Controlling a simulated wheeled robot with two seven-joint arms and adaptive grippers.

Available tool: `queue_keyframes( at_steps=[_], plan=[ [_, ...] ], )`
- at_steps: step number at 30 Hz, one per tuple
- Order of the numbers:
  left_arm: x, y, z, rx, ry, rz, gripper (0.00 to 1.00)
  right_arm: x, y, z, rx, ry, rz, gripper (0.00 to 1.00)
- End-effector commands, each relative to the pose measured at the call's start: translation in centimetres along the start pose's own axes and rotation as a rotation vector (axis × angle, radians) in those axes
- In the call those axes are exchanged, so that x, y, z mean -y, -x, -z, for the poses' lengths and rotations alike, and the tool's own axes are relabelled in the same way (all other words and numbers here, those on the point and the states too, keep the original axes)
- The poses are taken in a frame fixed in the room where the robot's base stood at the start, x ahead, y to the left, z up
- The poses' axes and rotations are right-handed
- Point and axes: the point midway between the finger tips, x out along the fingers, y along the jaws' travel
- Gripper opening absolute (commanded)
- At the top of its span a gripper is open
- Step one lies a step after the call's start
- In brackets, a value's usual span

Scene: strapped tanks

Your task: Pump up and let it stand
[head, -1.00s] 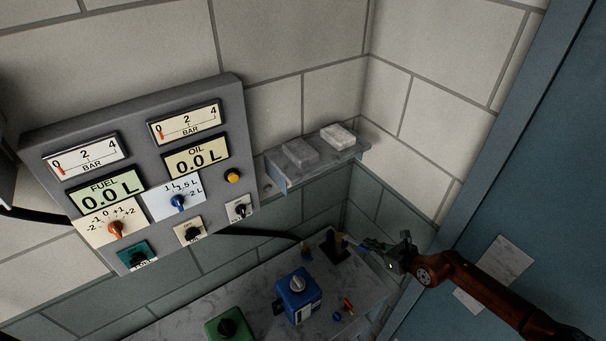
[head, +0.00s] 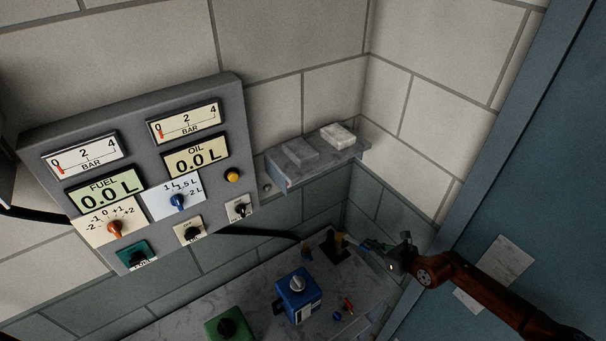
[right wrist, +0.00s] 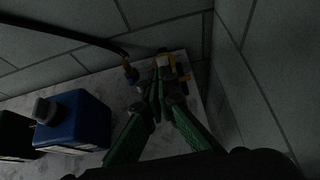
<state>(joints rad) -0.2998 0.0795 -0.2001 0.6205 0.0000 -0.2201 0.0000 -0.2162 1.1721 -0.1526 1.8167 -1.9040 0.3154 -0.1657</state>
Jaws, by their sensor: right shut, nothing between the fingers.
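A grey panel (head: 150,115) on the wall has two BAR gauges, the left one (head: 85,154) and the right one (head: 185,124), both with red needles at 0. Its FUEL display (head: 104,188) and OIL display (head: 195,160) both read 0.0 L. A small dark pump-like fitting (head: 333,248) with brass parts stands at the bench's far right corner. My right gripper (head: 368,244) is shut and empty just right of it; in the right wrist view its fingertips (right wrist: 160,88) overlap the brass part (right wrist: 183,70). I cannot tell whether they touch. My left gripper is out of view.
A blue tank (head: 298,297) and a green tank (head: 228,328) stand on the marble bench (head: 190,305). Small red and blue parts lie right of the blue tank. A black hose (head: 255,233) runs behind. A wall shelf (head: 310,165) holds two blocks. A blue door-like surface is at right.

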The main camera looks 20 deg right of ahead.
Motion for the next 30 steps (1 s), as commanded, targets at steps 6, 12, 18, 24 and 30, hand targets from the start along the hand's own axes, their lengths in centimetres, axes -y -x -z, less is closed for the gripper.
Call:
queue_keyframes(
  at_steps=[6, 12, 18, 24, 30],
  plan=[
    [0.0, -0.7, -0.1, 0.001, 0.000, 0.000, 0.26, 0.0, -0.2, 1.2, -0.004, -0.002, 0.000, 0.00],
    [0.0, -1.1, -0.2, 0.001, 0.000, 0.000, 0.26, 0.0, -0.3, 2.0, -0.006, -0.001, 0.000, 0.00],
    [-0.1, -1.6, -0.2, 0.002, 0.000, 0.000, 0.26, 0.0, -0.5, 2.8, -0.006, -0.001, 0.000, 0.00],
    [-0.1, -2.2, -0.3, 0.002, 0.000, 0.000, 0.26, 0.0, -0.6, 3.5, -0.006, -0.002, 0.000, 0.00],
    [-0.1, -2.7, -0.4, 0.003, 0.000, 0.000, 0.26, 0.0, -0.7, 4.3, -0.007, -0.001, 0.000, 0.00]
  ],
)
